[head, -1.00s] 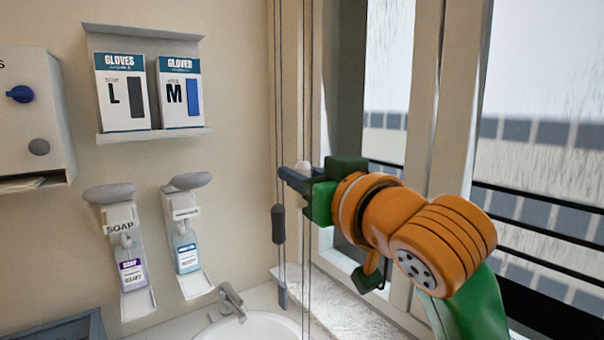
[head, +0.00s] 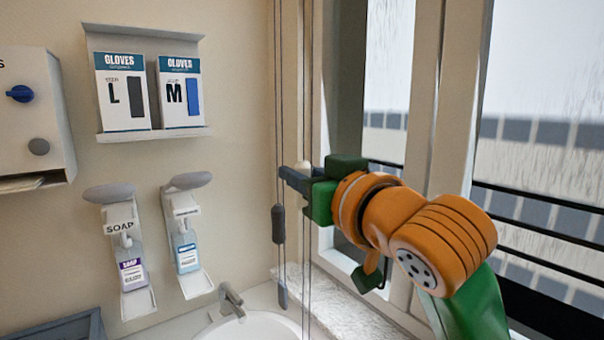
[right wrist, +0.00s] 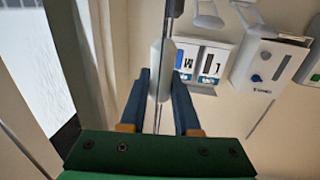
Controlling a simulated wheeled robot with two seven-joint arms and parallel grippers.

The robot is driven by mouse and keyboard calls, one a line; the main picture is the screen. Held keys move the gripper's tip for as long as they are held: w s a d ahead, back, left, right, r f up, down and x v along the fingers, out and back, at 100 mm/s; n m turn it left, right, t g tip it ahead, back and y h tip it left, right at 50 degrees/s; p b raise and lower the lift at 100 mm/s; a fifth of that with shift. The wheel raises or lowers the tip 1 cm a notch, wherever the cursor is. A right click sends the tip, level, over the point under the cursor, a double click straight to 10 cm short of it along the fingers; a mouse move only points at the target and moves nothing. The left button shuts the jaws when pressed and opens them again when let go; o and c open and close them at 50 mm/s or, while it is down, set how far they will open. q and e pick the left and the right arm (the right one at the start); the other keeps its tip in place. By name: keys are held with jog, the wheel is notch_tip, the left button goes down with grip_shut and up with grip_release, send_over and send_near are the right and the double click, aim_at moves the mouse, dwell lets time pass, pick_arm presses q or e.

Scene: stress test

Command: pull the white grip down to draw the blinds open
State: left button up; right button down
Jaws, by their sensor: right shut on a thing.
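My right gripper (head: 296,176) reaches in from the right in front of the window corner. In the right wrist view its two dark blue fingers (right wrist: 159,85) are shut on the white grip (right wrist: 157,68), one on each side of it. A thin cord runs through the grip. In the head view the fingers hide most of the grip; its pale rounded top (head: 318,146) shows just above them. Thin cords (head: 305,70) hang from above, by the window's left edge. The blinds cannot be made out. My left gripper is not in view.
A dark grey cord weight (head: 278,224) hangs just left of and below the fingers, with another (head: 282,294) lower down. The window frame (head: 427,90) stands close behind my arm. A sink (head: 255,327) with a tap (head: 231,300) lies below; soap dispensers (head: 130,262) hang left.

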notch_tip(320, 180, down, 20)
jog(key=b, duration=1.7)
